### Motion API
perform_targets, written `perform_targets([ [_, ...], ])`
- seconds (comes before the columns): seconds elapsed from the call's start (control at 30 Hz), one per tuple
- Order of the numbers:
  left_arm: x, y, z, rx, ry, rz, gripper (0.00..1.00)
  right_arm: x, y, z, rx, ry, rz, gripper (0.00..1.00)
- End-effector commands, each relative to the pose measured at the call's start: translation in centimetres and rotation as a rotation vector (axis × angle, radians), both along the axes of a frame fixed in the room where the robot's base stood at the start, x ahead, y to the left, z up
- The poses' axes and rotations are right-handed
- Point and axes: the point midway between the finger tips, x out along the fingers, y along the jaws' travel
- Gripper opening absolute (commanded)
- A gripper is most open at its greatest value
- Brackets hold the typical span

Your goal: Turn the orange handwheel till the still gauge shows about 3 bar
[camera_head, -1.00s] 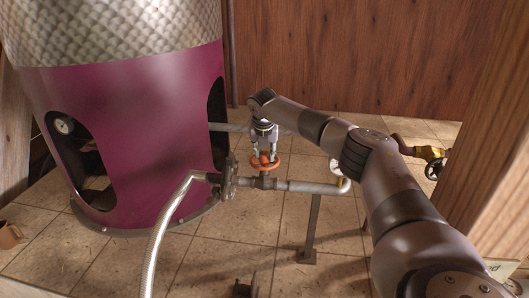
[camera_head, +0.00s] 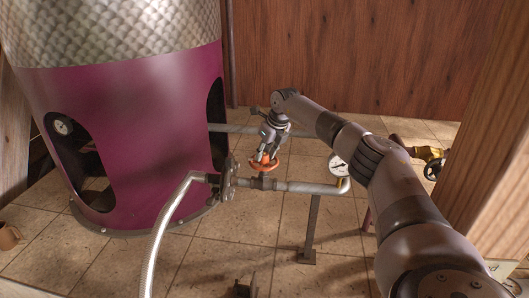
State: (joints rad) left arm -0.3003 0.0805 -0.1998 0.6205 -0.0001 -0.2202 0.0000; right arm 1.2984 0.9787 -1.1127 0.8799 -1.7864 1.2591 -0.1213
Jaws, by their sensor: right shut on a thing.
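The orange handwheel (camera_head: 257,166) sits on a valve in the grey pipe, right of the purple still (camera_head: 140,130). My right gripper (camera_head: 266,155) comes down on it from above, tilted, and is shut on its rim. One white-faced gauge (camera_head: 62,127) shows in the still's left opening. Another white-faced gauge (camera_head: 338,166) stands on the pipe's right end, partly behind my right arm. Both dials are too small to read, and I cannot tell which is the still gauge. My left gripper is not in view.
A silver hose (camera_head: 160,235) curves down in front of the still from a flange (camera_head: 229,178). A post (camera_head: 311,230) holds the pipe up. A yellow valve with a black wheel (camera_head: 433,170) is at the right, near a wooden post (camera_head: 500,130). A brown mug (camera_head: 8,237) stands far left.

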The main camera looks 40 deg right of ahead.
Motion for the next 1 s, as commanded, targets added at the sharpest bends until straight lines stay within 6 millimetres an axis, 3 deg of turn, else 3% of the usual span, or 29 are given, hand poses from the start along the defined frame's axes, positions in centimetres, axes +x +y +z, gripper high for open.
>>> perform_targets([
  [0.5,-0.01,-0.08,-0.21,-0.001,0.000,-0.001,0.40,0.19,-0.25,0.12,0.001,-0.005,0.437,0.01],
  [1.0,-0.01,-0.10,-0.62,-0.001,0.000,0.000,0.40,0.18,-0.33,0.20,-0.003,-0.004,0.591,0.01],
])
